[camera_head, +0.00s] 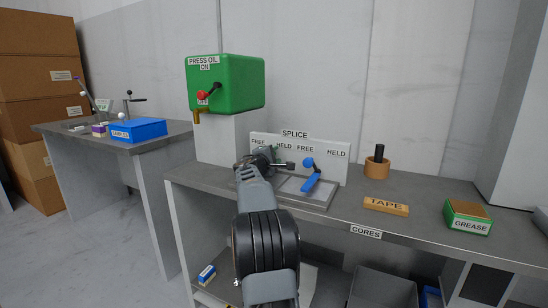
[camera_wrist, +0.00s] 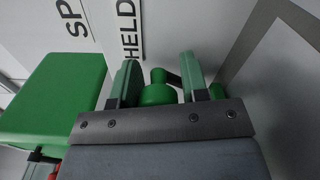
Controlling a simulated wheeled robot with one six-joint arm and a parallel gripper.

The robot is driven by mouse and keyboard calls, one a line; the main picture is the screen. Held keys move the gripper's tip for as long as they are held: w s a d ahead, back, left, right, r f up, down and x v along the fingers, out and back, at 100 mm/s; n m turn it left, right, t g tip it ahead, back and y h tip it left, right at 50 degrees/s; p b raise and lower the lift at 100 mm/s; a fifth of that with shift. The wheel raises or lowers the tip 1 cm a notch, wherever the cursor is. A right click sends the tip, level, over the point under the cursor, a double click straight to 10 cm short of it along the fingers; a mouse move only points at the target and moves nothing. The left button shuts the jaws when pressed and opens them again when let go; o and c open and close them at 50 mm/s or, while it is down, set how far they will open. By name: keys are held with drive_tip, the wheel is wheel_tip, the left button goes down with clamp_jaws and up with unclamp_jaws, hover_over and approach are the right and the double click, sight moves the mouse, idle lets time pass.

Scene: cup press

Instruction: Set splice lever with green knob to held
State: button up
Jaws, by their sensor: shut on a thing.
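The splice panel (camera_head: 342,165) stands on the bench, with FREE and HELD marked twice on its board. My gripper (camera_head: 265,158) is at its left half and covers the left lever there. In the wrist view the green knob (camera_wrist: 158,91) sits between the two fingers of my gripper (camera_wrist: 160,84), which is shut on it. The HELD label (camera_wrist: 130,30) is on the board just beyond the fingers. The lever's own angle is mostly hidden by my gripper.
A blue-handled lever (camera_head: 312,176) stands close on the right of my gripper. The green press oil tank (camera_head: 240,85) rises at the left; it also shows in the wrist view (camera_wrist: 55,100).

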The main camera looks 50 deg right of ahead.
drive_tip(key=o, duration=0.7)
drive_tip(key=shift+w+a+r, duration=0.15)
drive_tip(key=shift+w+a, duration=0.05)
drive_tip(key=shift+w, duration=0.05)
drive_tip(key=shift+o, duration=0.6)
drive_tip(key=shift+s+d, duration=0.15)
drive_tip(key=v, duration=1.4)
